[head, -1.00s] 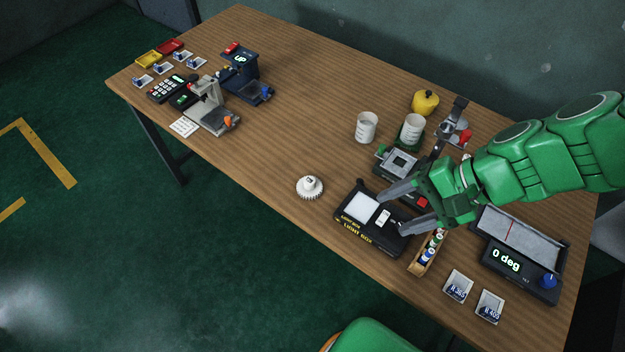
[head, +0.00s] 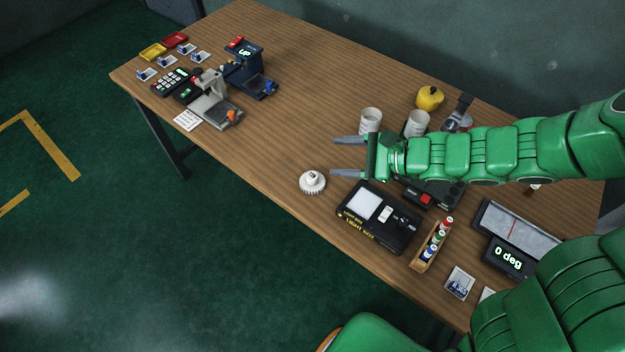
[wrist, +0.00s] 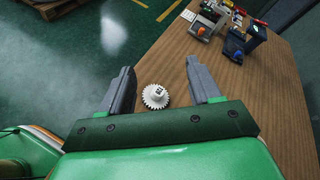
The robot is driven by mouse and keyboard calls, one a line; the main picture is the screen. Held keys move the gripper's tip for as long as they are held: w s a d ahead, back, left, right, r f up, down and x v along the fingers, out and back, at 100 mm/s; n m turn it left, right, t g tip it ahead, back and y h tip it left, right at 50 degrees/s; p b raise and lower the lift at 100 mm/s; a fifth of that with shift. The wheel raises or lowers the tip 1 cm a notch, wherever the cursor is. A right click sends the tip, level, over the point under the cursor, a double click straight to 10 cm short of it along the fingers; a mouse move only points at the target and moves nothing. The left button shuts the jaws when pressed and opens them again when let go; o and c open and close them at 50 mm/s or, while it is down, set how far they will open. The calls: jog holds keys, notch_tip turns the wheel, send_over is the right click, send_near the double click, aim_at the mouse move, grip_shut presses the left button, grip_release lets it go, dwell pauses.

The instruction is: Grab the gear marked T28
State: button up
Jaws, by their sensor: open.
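A white gear (head: 312,183) with a toothed rim and a raised hub lies on the wooden table near its front edge. In the wrist view the gear (wrist: 155,97) shows between my fingers' lines, nearer the left finger, with a small dark marking on its hub that is too small to read surely. My gripper (head: 349,156) is open and empty. In the head view its fingers point left, and the gear is below and left of them, apart from both.
A black light box (head: 378,217) and a vial rack (head: 433,246) stand right of the gear. White cups (head: 370,121), a yellow object (head: 429,98) and a device with a red button (head: 425,198) are near my arm. Bare table lies left of the gear, before the grey press (head: 214,100).

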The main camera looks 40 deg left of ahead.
aim_at(316, 176)
jog(key=a+f+m, duration=0.1)
jog(key=f+m, duration=0.1)
jog(key=f, duration=0.2)
jog(key=w+a+f+m+t, duration=0.1)
jog(key=f+m, duration=0.1)
jog(key=f, duration=0.3)
jog(key=a+f+m+t, duration=0.1)
jog(key=f+m, duration=0.2)
jog(key=f, duration=0.1)
jog(key=shift+w+a+f, duration=0.25)
jog(key=shift+a+f, duration=0.1)
jog(key=shift+a, duration=0.05)
jog(key=shift+f+x, duration=0.1)
jog(key=shift+x, duration=1.85)
jog(key=shift+f+x, duration=0.15)
jog(key=shift+x, duration=1.8)
jog(key=shift+d, duration=0.1)
jog(key=c, duration=1.1)
jog(key=shift+r, duration=5)
